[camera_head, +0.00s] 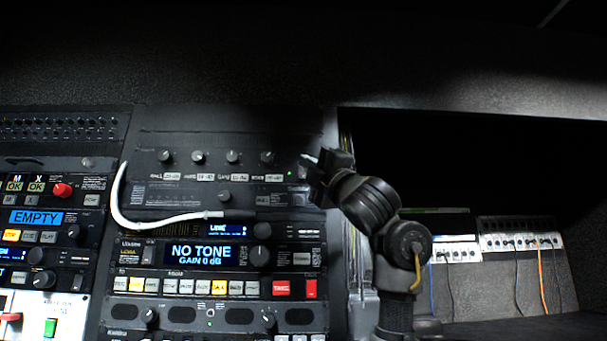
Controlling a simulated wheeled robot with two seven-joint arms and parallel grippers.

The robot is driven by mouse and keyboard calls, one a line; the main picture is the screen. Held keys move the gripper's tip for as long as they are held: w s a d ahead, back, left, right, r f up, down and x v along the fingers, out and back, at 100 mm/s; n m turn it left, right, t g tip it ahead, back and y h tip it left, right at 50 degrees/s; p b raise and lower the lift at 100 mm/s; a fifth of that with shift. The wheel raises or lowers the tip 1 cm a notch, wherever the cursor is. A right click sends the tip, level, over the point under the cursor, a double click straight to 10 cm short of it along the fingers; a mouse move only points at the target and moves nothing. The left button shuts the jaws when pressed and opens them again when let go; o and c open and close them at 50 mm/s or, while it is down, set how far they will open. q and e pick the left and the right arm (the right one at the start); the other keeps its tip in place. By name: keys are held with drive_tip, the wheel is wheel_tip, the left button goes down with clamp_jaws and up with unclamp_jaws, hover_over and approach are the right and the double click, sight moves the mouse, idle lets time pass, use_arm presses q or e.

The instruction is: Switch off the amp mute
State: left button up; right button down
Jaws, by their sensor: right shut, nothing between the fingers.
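My right gripper (311,160) is shut and empty. Its fingertips are at the upper right edge of a grey rack panel (215,160) with a row of knobs and small labelled buttons. A white button (274,178) sits below the right-hand knob. I cannot read which control is the amp mute, and the gripper hides part of the panel's right edge. I cannot tell whether the fingertips touch the panel. My left gripper is not in view.
A white cable (118,195) loops across the panel's left and lower side. Below are a unit showing "NO TONE" (200,254) and a button row with a red key (281,288). White boxes with cables (520,242) stand in a dark recess at right.

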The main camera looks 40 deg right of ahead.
drive_tip(key=shift+s+a+f+b, duration=0.15)
drive_tip(key=shift+s+a+b, duration=0.45)
drive_tip(key=shift+s+a, duration=0.3)
drive_tip(key=shift+d, duration=0.15)
